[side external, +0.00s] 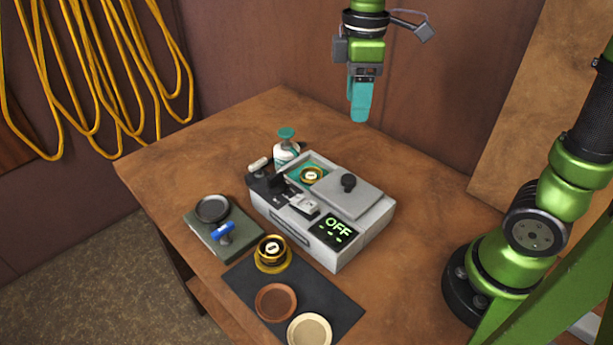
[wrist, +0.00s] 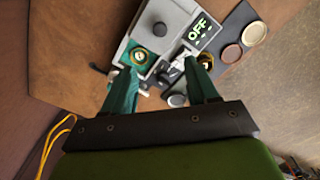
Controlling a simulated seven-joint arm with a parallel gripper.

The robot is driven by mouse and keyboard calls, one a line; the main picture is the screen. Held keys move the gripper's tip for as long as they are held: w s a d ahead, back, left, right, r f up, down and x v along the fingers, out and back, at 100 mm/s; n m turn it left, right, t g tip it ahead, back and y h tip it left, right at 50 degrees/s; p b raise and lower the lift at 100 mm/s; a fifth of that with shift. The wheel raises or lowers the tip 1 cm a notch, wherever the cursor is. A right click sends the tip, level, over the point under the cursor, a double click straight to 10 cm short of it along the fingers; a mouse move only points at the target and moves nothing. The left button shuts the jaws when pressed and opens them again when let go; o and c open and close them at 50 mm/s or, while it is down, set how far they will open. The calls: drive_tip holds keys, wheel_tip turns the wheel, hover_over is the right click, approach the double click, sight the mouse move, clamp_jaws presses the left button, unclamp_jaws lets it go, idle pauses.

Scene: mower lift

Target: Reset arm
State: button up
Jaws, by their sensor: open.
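My gripper (side external: 361,105) hangs above the back of the table, pointing down, well clear of everything on it. In the wrist view its two teal fingers (wrist: 162,95) are spread apart with nothing held between them. Below and to the left in the side view is a grey machine (side external: 330,255) with a green "OFF" display (side external: 338,229). A lid plate with a black knob (side external: 348,183) covers part of its top. A brass round piece (side external: 312,175) sits in the teal-lined opening beside the lid; it also shows in the wrist view (wrist: 138,55).
A second brass piece (side external: 272,251), a brown disc (side external: 276,302) and a cream disc (side external: 310,331) are on a dark mat (side external: 240,283). A grey-green plate (side external: 205,238) holds a dark ring and a blue-handled tool. A teal-capped bottle (side external: 287,146) stands behind the machine. The table's back right is clear.

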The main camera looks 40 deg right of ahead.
drive_tip(key=s+f+m+t+y, duration=0.2)
drive_tip(key=s+m+t, duration=0.5)
drive_tip(key=m, duration=0.6)
drive_tip(key=shift+s+d, duration=0.15)
drive_tip(key=shift+s, duration=0.55)
drive_tip(key=shift+f, duration=0.1)
idle(0.6)
